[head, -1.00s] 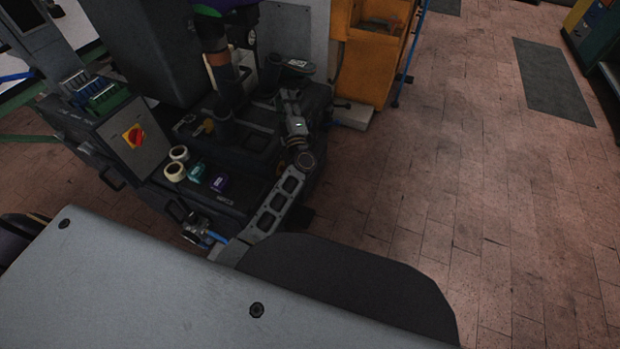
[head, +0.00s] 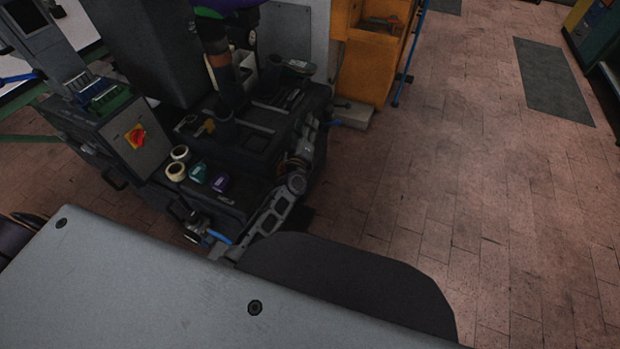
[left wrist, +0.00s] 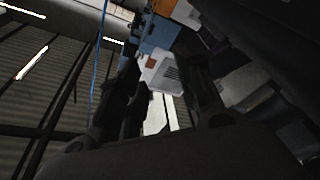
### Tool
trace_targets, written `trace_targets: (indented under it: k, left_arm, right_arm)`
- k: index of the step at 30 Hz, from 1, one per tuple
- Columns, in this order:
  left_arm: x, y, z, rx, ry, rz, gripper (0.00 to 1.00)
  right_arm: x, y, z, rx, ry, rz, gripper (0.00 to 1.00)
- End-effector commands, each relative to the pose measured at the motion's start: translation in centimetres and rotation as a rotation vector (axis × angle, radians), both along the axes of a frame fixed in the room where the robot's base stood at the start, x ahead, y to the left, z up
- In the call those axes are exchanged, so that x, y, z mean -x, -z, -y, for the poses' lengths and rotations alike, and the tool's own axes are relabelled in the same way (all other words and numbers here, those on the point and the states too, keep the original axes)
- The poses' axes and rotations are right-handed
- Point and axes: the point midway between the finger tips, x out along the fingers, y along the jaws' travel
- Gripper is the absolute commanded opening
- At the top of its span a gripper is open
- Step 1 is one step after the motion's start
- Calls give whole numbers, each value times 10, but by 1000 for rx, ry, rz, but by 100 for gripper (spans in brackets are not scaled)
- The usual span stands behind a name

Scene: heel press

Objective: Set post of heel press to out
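The heel press is a dark machine (head: 255,135) in the upper middle of the head view. An upright dark post (head: 222,75) with a brown band stands on it, under a purple part (head: 225,8). I cannot tell its exact setting. My left gripper (head: 313,120) is small and dark there, apart from the post. In the left wrist view its two dark fingers (left wrist: 165,100) stand apart with nothing held between them. The post is not clearly seen there. My right gripper is not in view.
A control box with a red switch (head: 135,136) stands left of the press. Two tape rolls (head: 177,165), a teal item (head: 198,171) and a purple item (head: 220,182) sit on the front ledge. An orange cabinet (head: 372,60) stands behind.

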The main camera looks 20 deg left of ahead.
Motion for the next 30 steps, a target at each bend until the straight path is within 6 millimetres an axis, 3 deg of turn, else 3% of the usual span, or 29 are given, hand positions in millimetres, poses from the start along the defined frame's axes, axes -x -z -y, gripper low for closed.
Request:
trace_targets:
  k: [30]
  left_arm:
    - [50,101,47,-245,267,-332,35]
  right_arm:
    - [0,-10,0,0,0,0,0]
